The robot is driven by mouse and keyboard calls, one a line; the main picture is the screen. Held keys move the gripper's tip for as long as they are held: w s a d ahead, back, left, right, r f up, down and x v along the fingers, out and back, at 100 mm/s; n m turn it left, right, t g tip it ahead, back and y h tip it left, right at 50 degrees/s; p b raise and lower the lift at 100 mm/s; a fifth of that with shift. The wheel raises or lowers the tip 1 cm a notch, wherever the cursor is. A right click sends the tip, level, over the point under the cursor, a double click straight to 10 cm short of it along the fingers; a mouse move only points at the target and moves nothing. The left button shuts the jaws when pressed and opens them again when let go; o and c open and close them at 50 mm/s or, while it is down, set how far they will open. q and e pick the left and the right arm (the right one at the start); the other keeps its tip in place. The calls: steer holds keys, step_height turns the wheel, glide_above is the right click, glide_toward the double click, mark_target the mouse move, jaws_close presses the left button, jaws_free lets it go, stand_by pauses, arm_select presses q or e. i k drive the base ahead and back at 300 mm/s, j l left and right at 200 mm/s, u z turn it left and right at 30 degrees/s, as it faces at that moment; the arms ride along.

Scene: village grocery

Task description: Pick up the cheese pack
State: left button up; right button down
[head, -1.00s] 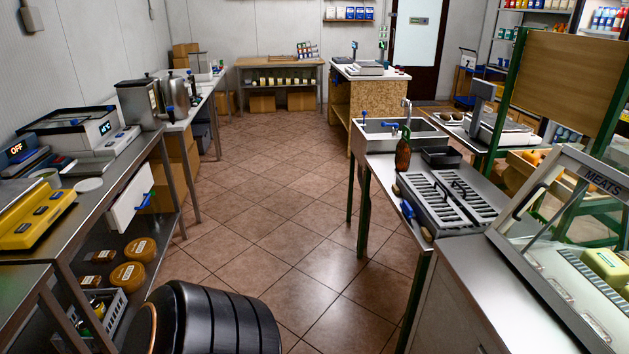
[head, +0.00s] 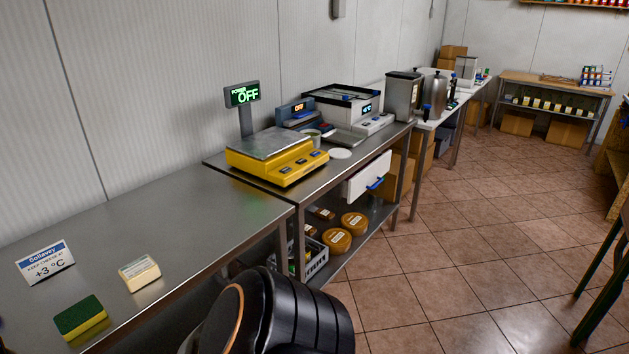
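A small pale-yellow block with a white label, which looks like the cheese pack (head: 139,272), lies on the steel counter (head: 190,215) at the lower left of the head view. It lies near the counter's front edge, with nothing touching it. Neither of my grippers is in view.
A green and yellow sponge (head: 80,318) lies left of the pack, and a small "+3 °C" sign (head: 45,263) stands behind it. A yellow scale (head: 275,157) is on the farther counter. Cheese wheels (head: 337,241) sit on the shelf below. Tiled floor is open at the right.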

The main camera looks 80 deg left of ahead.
mark_target(135, 275)
steer(key=u, duration=3.75)
